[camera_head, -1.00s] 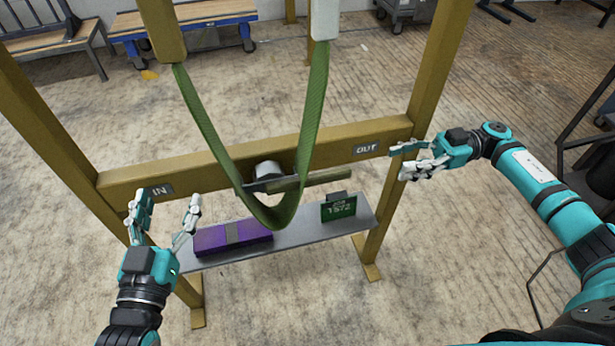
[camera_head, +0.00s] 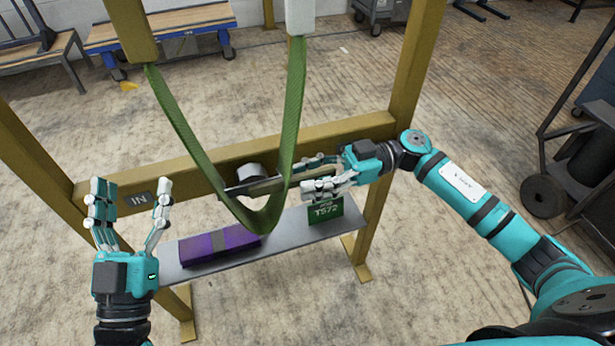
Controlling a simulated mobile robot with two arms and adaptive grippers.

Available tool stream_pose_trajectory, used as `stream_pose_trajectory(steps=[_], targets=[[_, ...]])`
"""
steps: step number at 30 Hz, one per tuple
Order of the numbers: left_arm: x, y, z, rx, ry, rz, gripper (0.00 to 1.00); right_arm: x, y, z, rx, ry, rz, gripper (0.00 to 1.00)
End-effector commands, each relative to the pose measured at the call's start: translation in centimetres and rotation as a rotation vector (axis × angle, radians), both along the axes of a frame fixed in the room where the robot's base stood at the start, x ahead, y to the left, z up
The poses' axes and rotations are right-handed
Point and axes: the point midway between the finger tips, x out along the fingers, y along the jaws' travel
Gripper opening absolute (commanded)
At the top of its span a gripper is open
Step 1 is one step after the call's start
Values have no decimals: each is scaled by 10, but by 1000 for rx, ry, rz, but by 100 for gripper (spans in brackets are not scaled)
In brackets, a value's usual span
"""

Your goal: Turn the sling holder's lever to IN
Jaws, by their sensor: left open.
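The lever (camera_head: 262,186) is a brownish bar on the round grey hub (camera_head: 250,172) of the holder, pointing right, away from the IN sign (camera_head: 139,199). The green sling (camera_head: 177,117) hangs in a loop in front of the hub and crosses the lever. My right gripper (camera_head: 303,174) is at the lever's right end, its fingers apart, one above and one below the bar. Whether they touch it I cannot tell. The OUT sign is hidden behind my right arm. My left gripper (camera_head: 134,188) is open and empty in front of the IN sign.
The yellow frame's crossbar (camera_head: 205,164) runs behind the lever between two posts. A grey shelf (camera_head: 285,228) below holds a purple box (camera_head: 218,244) and a green display (camera_head: 326,211). A cart (camera_head: 165,25) stands at the back left.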

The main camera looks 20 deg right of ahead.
Motion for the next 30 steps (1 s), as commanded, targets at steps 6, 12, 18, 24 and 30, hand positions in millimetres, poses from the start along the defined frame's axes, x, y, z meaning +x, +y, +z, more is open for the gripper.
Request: stream_pose_trajectory(steps=[6,12,18,24,30], targets=[[-1,0,3,-5,-15,-1,69,0,4,1,1,-1,0,38],[-1,0,2,-4,-14,-1,69,0,4,0,1,-1,0,28],[-1,0,2,-4,-14,-1,69,0,4,0,1,-1,0,2],[-1,0,2,-4,-13,-1,69,0,4,0,1,-1,0,0],[-1,0,2,-4,-13,-1,69,0,4,0,1,0,0,0]])
